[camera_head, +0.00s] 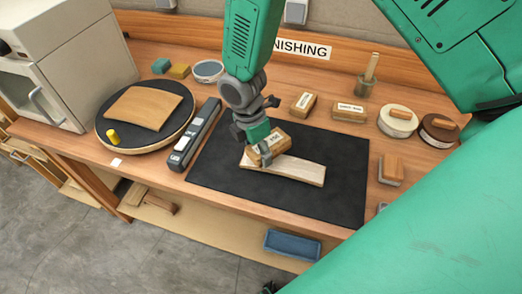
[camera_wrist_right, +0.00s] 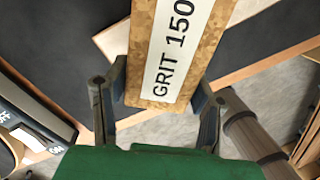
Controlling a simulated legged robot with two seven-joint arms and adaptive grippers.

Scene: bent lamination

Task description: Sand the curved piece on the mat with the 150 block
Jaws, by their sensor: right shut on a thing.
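The curved piece (camera_head: 303,171) is a pale wooden strip lying on the black mat (camera_head: 340,205). My right gripper (camera_head: 262,150) is shut on the 150 block (camera_head: 274,146), a cork-coloured block with a white label. In the right wrist view the block (camera_wrist_right: 150,60) reads GRIT 150 and sits between the two fingers (camera_wrist_right: 158,108). The block is over the left end of the curved piece and hides part of it. I cannot tell whether its underside touches the wood. My left gripper is not in view.
Two more labelled blocks (camera_head: 303,103) (camera_head: 349,113) stand behind the mat.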

